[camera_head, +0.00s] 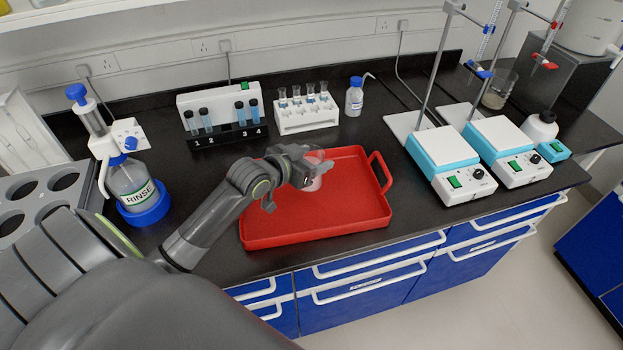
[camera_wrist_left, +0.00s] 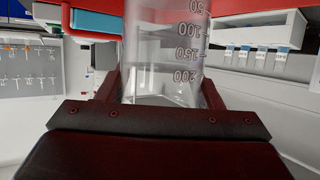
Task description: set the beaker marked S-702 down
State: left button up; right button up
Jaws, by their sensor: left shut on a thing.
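My left gripper (camera_head: 303,174) is shut on a clear glass beaker (camera_head: 314,172), over the back part of the red tray (camera_head: 345,217). In the left wrist view the beaker (camera_wrist_left: 165,45) stands between the two fingers (camera_wrist_left: 159,92), with printed volume marks facing the camera. Its upper part in that picture runs out of the frame. No S-702 marking is readable in either view. The gripper hides part of the beaker in the head view. I cannot tell whether its base touches the tray. My right gripper is not in view.
A rinse bottle (camera_head: 135,183) stands left of the tray. A vial rack (camera_head: 222,118), a tube rack (camera_head: 305,115) and a wash bottle (camera_head: 354,97) stand behind. Two hotplate stirrers (camera_head: 450,162) are to the right. The tray's front and right floor is bare.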

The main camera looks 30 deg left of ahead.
pick_arm(q)
jog(key=shift+f, duration=0.85)
notch_tip(320, 180, down, 3)
jog(key=shift+f, duration=0.4)
jog(key=shift+f, duration=0.2)
jog(key=o, duration=1.3)
